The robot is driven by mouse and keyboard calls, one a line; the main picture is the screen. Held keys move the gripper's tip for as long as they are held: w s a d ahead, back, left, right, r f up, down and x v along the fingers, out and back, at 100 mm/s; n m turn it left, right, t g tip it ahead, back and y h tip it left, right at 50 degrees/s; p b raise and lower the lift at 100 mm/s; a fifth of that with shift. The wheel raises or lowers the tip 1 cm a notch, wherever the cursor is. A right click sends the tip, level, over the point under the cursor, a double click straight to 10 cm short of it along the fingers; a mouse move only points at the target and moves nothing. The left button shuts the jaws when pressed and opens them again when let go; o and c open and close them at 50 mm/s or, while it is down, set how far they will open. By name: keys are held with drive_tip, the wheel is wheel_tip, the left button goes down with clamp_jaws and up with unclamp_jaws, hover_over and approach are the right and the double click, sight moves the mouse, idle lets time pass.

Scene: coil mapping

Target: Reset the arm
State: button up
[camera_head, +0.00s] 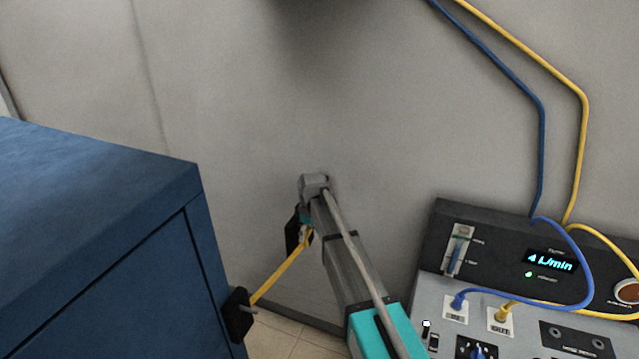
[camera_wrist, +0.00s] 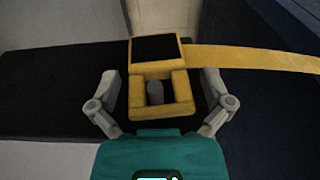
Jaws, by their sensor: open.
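My gripper (camera_wrist: 158,78) is open in the wrist view, with its two grey fingers on either side of a yellow block (camera_wrist: 137,100). Gaps show between the fingers and the block, so it is not clamped. The block has a black top and a grey peg in its recess. A yellow strap (camera_wrist: 250,58) runs from it to the right. In the head view my arm reaches away from the lower right. The yellow strap (camera_head: 281,268) there spans from near my wrist to a black mount (camera_head: 238,314) on the blue cabinet. My fingers are mostly hidden in the head view.
The blue cabinet (camera_head: 95,225) stands close on the left. On the right is a grey and black instrument panel (camera_head: 490,250) with a lit display. A blue cable (camera_head: 541,150) and a yellow cable (camera_head: 584,130) rise from it. A grey wall (camera_head: 225,110) stands behind.

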drive_tip(key=shift+d, duration=0.1)
drive_tip(key=s+d+m+h, duration=0.1)
drive_tip(key=s+d+m, duration=1.3)
drive_tip(key=s+d, duration=1)
drive_tip(key=shift+s+d+f+g+b, duration=0.2)
drive_tip(key=shift+s+f+g+b, duration=0.15)
drive_tip(key=shift+s, duration=0.45)
